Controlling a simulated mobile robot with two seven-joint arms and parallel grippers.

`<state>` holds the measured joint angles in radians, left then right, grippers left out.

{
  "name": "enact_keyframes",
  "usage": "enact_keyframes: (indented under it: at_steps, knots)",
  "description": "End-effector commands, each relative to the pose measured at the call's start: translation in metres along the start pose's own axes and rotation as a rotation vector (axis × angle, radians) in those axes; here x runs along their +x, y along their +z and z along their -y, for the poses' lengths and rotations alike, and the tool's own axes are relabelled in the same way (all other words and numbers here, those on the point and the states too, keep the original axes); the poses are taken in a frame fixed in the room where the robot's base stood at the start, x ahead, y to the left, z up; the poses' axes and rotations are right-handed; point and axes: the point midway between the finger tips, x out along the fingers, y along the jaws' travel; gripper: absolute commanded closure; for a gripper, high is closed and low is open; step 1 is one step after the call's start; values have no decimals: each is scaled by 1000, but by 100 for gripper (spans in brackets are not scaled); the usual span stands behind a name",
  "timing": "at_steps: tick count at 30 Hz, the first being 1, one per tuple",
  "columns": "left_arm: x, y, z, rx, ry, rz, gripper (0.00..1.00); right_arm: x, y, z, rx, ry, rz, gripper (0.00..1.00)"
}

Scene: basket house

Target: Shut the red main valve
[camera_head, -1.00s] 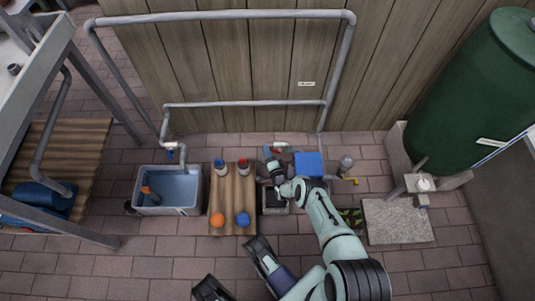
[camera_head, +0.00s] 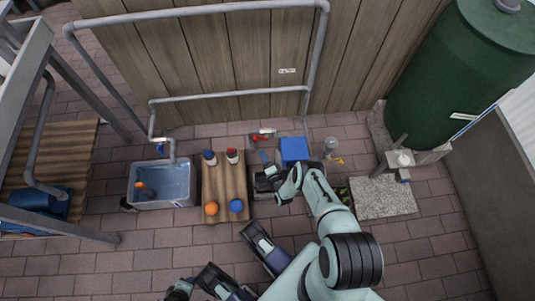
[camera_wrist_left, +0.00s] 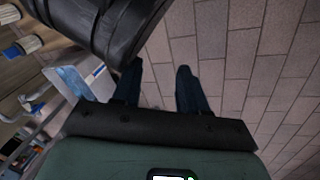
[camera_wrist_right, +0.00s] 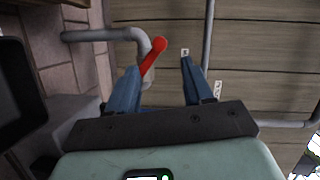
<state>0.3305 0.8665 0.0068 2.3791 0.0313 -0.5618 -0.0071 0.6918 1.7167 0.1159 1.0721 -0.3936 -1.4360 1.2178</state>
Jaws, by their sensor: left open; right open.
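The red main valve's lever (camera_head: 259,138) shows in the head view on a pipe by the wooden wall, just beyond my right gripper (camera_head: 265,158). In the right wrist view the red lever (camera_wrist_right: 154,56) slants up to the right from a grey pipe elbow. It shows between the two blue fingertips of my right gripper (camera_wrist_right: 160,67), nearer the left one. The fingers are open with nothing gripped; I see no clear contact. My left gripper (camera_wrist_left: 158,68) is open and empty above the brick floor in the left wrist view.
A blue box (camera_head: 294,150) stands right of the valve. A wooden board (camera_head: 225,183) with jars and two balls, and a water basin (camera_head: 163,182), lie to the left. A green tank (camera_head: 455,75) stands at right. The front brick floor (camera_head: 120,265) is clear.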

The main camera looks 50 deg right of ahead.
Motion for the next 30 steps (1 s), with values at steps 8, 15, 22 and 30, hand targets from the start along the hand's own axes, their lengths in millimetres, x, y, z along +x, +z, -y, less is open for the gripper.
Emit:
enact_keyframes:
  at_steps: [8,15,22,30]
  knots:
    - [-13,-17,-14,13,25,-55,57,-27,0,0,0,0,1,49]
    - [-12,-17,-14,14,26,-57,57,-28,0,-1,-1,-1,0,49]
    - [-12,-17,-14,13,25,-56,100,-23,8,3,-45,49,26,49]
    - [-13,-17,-14,13,25,-55,100,-37,63,29,-376,367,282,49]
